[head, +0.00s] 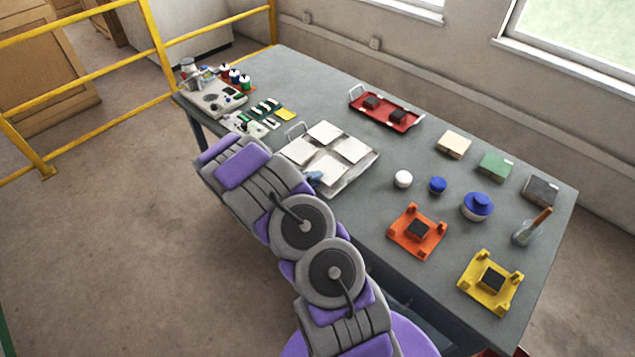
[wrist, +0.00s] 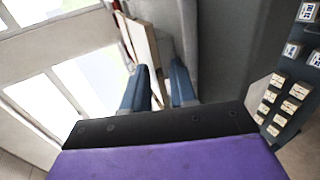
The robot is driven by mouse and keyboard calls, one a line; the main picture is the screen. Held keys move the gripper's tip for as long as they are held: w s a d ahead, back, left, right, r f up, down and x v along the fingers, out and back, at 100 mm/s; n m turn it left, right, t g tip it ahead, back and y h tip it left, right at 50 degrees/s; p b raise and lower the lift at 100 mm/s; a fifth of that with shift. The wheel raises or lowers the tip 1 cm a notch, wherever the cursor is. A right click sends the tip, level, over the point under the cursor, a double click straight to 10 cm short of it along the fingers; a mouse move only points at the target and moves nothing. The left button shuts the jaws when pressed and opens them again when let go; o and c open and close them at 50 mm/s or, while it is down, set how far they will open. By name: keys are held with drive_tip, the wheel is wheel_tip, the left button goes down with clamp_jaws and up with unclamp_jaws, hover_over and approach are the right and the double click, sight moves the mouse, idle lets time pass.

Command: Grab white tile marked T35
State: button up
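Several white square tiles lie on a pale tray (head: 362,170) near the middle of the table; the front one (head: 325,170) is closest to my gripper. No T35 mark can be read on any tile. My gripper (head: 314,178) is at the tray's front edge, mostly hidden behind my arm, with a blue finger beside the front tile. In the wrist view, the two blue fingers (wrist: 160,88) stand apart with a gap between them. A pale slab with a brown edge (wrist: 142,42) lies beyond and partly between them; whether it touches them is unclear.
A red tray (head: 385,110) with dark blocks lies behind. Small parts and bottles (head: 232,76) crowd the left end.

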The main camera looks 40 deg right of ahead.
drive_tip(key=shift+d, duration=0.15)
drive_tip(key=shift+c, duration=1.2)
drive_tip(key=shift+s+f, duration=0.1)
drive_tip(key=shift+f, duration=0.05)
clamp_jaws()
drive_tip(key=shift+r, duration=1.3)
drive_tip(key=shift+a+r, duration=0.15)
drive_tip(key=shift+a, duration=0.3)
drive_tip(key=w+v, duration=0.1)
drive_tip(key=v, duration=1.3)
drive_tip(key=shift+s+a+f, duration=0.2)
drive_tip(key=shift+s+f, duration=0.05)
drive_tip(key=shift+s, duration=0.2)
